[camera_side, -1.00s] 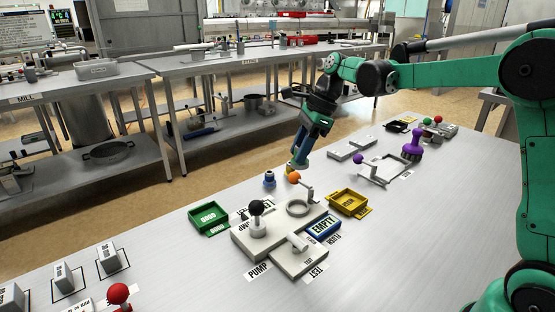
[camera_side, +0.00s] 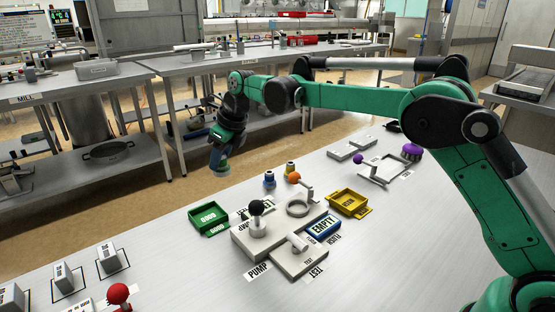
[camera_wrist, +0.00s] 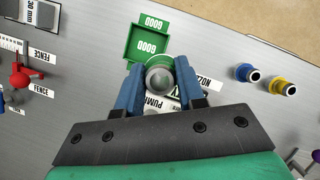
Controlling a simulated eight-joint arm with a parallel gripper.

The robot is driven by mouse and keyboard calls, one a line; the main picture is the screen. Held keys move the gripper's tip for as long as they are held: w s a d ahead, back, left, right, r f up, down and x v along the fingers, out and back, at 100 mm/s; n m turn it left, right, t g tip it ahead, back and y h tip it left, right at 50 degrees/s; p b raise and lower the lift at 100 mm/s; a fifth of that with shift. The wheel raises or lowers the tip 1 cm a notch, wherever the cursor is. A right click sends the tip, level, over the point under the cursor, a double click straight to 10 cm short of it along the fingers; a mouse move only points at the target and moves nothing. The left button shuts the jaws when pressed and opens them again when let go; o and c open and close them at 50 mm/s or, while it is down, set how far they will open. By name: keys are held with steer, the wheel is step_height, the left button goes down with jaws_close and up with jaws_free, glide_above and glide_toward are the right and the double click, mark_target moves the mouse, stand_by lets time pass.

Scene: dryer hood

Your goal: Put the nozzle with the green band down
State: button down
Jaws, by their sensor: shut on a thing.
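My gripper (camera_side: 219,163) is raised beyond the table's far edge in the side view, pointing down. In the wrist view its blue fingers (camera_wrist: 159,78) are shut on a grey round nozzle (camera_wrist: 159,82) with a green band partly showing around it. The nozzle's grey end (camera_side: 221,172) shows below the fingers in the side view.
A green tray marked GOOD (camera_side: 209,218) is nearest my gripper. The pump block (camera_side: 262,238) with black knob and ring, a blue EMPTY tray (camera_side: 322,228) and a yellow tray (camera_side: 349,202) lie to its right. A NOZZLES label (camera_wrist: 204,87) is partly covered by my gripper.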

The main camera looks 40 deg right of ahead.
steer(key=m, duration=0.2)
glide_above(203, 215)
steer(key=s, duration=0.2)
step_height(203, 215, down, 3)
steer(key=shift+h, duration=0.3)
steer(key=f, duration=0.8)
steer(key=shift+w+d, duration=0.15)
steer(key=shift+d, duration=0.1)
steer(key=shift+f, duration=0.15)
steer(key=c, duration=0.5)
jaws_free()
steer(key=shift+c, duration=0.2)
steer(key=s+d+r+n+t, duration=0.1)
steer(key=s+d+r+n, duration=0.2)
steer(key=s+r+n, duration=0.35)
steer(key=s+d+r+n, duration=0.2)
steer(key=s+r+n, duration=0.15)
steer(key=r, duration=0.55)
steer(key=s+d+f+n+t, duration=0.1)
steer(key=s+d+n, duration=0.2)
steer(key=s+n, duration=0.5)
steer(key=s+d+f+n+t+h, duration=0.1)
steer(key=s+d+f+n, duration=0.1)
steer(key=s+n, duration=0.6)
steer(key=d+n, duration=0.1)
steer(key=n, duration=0.5)
steer(key=shift+d+f, duration=0.25)
steer(key=shift+s, duration=0.1)
